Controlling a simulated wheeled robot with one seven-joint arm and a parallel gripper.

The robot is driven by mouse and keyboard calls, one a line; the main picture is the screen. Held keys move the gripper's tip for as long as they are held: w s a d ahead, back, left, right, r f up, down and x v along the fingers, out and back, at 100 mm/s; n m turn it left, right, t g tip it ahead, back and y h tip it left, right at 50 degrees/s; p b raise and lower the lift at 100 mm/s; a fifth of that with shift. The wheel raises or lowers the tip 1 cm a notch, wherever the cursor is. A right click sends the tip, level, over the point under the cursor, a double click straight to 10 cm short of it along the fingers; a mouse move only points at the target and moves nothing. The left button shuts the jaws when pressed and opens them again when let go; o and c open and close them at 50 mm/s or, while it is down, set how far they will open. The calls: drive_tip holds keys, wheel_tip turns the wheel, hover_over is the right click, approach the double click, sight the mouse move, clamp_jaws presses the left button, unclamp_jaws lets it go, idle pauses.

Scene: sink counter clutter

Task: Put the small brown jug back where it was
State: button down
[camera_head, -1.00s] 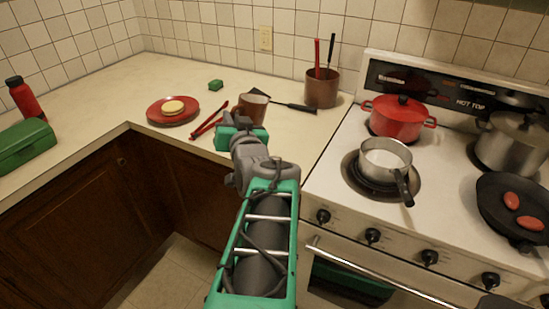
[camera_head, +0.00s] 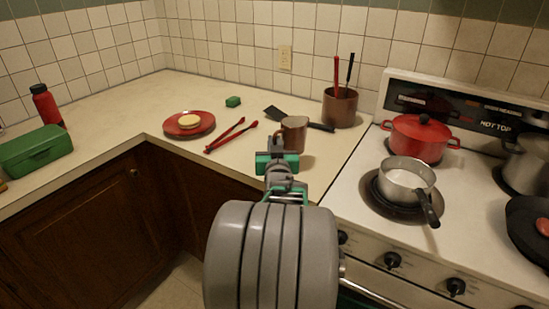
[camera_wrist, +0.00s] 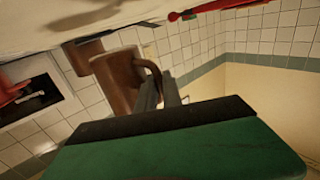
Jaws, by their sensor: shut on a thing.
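The small brown jug (camera_head: 293,133) is over the counter near its front edge, in front of the black spatula (camera_head: 318,126) and left of the stove. My gripper (camera_head: 280,154) reaches it from the front and is shut on its handle side. In the wrist view, which is tipped over, the jug (camera_wrist: 120,80) shows its handle with my gripper's grey fingers (camera_wrist: 160,90) at it. The jug looks roughly upright. I cannot tell whether its base touches the counter.
A larger brown utensil pot (camera_head: 340,108) stands behind right. Red tongs (camera_head: 232,135) and a red plate (camera_head: 189,124) lie left. The stove holds a saucepan (camera_head: 405,180) and red pot (camera_head: 419,138). Counter between the tongs and jug is clear.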

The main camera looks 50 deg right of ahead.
drive_tip(key=shift+w+d+f, duration=0.3)
drive_tip(key=shift+f, duration=0.15)
drive_tip(key=shift+w+d+f+b, duration=0.1)
drive_tip(key=shift+f+b, duration=0.35)
drive_tip(key=shift+f, duration=0.4)
drive_tip(key=shift+w+d+f+b, duration=0.1)
drive_tip(key=shift+f+b, duration=0.35)
drive_tip(key=shift+f, duration=0.4)
drive_tip(key=shift+f, duration=0.15)
drive_tip(key=c, duration=1.5)
unclamp_jaws()
drive_tip(key=shift+a, duration=0.1)
